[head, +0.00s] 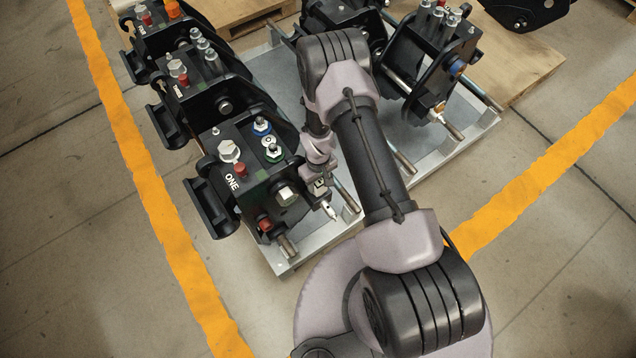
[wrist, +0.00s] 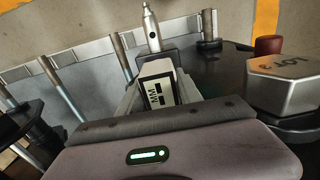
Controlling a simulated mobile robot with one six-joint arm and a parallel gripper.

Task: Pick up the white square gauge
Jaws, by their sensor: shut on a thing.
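The white square gauge (wrist: 160,83) is a small white block with black markings on its face. It sits between the jaws of my gripper (wrist: 154,97) in the wrist view. A silver pointed piece (wrist: 151,28) stands out beyond it. In the head view my gripper (head: 321,188) is shut on it, at the right side of the nearest black coupler (head: 238,182) and above the pallet's front part. The gauge is small and mostly hidden by my gripper there. The silver tip (head: 329,210) points down toward the front.
Steel pins (head: 347,195) stick out beside my gripper. The grey metal pallet (head: 285,264) bears several couplers. Floor at the front left is clear.

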